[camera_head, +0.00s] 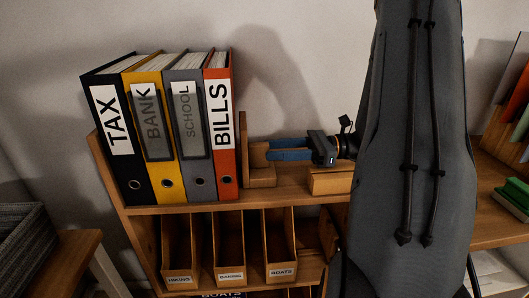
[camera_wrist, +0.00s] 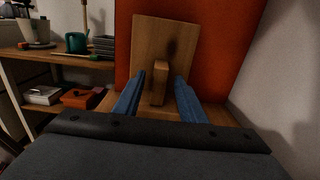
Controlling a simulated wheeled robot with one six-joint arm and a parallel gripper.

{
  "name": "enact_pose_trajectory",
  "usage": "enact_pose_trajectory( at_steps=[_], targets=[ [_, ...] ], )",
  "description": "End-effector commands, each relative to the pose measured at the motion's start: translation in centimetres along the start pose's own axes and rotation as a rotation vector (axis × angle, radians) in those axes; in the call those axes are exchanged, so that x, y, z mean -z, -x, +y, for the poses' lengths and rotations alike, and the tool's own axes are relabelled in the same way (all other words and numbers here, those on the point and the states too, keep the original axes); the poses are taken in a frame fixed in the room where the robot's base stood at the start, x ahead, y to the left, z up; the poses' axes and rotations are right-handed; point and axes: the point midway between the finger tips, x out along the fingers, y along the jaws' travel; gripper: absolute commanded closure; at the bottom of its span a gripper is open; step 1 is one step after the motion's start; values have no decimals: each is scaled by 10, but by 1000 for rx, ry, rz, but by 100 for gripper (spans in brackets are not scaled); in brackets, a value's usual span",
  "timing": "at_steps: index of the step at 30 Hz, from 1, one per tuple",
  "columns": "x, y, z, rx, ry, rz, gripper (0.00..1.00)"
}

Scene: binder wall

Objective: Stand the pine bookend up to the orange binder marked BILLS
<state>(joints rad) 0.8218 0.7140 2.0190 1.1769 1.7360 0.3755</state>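The orange binder marked BILLS (camera_head: 220,125) stands upright at the right end of the row of binders. Its orange side (camera_wrist: 225,45) fills the back of the wrist view. The pine bookend (camera_head: 244,150) stands upright just right of it, very close; I cannot tell whether they touch. In the wrist view the bookend's panel (camera_wrist: 165,40) looks slightly tilted, with a small block sticking out toward me. My gripper (camera_head: 270,153) has blue fingers on either side of this block, with gaps showing in the wrist view (camera_wrist: 159,80). It is open.
Black TAX (camera_head: 112,125), yellow BANK (camera_head: 147,120) and grey SCHOOL (camera_head: 188,120) binders stand left of BILLS. A cardboard-coloured box (camera_head: 330,181) sits on the shelf below my wrist. Labelled holders (camera_head: 229,250) fill the level below. My arm hides the shelf farther right.

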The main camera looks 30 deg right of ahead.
Motion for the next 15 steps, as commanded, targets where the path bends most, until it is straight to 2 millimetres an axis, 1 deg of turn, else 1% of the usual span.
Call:
enact_pose_trajectory(
  at_steps=[1,6,9,12,15],
  targets=[
    [2,12,-1,4,1,1,63],
    [2,46,-1,4,1,1,63],
    [1,62,-1,3,0,0,63],
    [1,73,-1,2,0,1,63],
    [0,80,0,0,0,1,63]
  ],
)
